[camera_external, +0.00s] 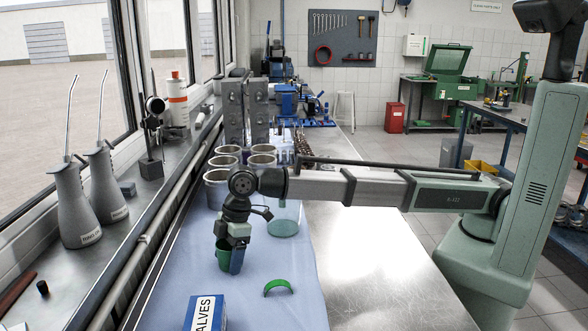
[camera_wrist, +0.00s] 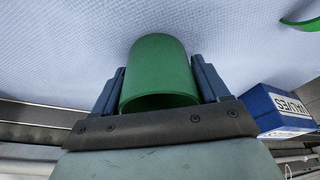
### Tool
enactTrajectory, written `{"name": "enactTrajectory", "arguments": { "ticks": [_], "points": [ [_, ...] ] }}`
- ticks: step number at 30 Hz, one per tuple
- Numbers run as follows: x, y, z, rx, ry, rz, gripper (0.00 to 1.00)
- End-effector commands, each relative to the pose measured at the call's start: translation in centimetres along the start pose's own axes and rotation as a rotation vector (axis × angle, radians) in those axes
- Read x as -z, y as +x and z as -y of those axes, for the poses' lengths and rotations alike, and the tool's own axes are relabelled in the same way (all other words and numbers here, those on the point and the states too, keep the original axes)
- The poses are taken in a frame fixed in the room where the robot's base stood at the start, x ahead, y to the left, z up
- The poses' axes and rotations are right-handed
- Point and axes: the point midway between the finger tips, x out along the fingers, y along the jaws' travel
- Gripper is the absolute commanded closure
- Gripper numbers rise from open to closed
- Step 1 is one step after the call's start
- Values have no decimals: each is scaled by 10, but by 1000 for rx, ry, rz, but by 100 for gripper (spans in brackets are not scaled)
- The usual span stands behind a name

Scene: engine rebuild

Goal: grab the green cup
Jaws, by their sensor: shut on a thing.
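A green cup (camera_wrist: 159,68) is between the two blue-grey fingers of my gripper (camera_wrist: 160,90) in the wrist view. The fingers press on both of its sides, and its open rim faces the gripper's palm. In the external view the cup (camera_external: 222,257) shows at the left of my gripper (camera_external: 233,262), partly hidden by a finger. My gripper points down over the light blue mat (camera_external: 255,295). I cannot tell whether the cup touches the mat.
A green half ring (camera_external: 279,287) lies on the mat to the right. A blue VALVES box (camera_external: 206,312) is at the near edge. Several metal cylinders (camera_external: 217,187) and a greenish glass jar (camera_external: 284,222) stand behind. The metal bench (camera_external: 375,270) at right is clear.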

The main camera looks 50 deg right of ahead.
Motion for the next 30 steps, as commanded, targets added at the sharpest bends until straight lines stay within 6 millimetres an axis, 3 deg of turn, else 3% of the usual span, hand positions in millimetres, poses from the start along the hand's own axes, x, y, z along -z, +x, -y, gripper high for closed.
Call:
{"name": "enactTrajectory", "arguments": {
  "ticks": [30],
  "points": [
    [22,-75,0,0,1,-1,58]
  ]
}}
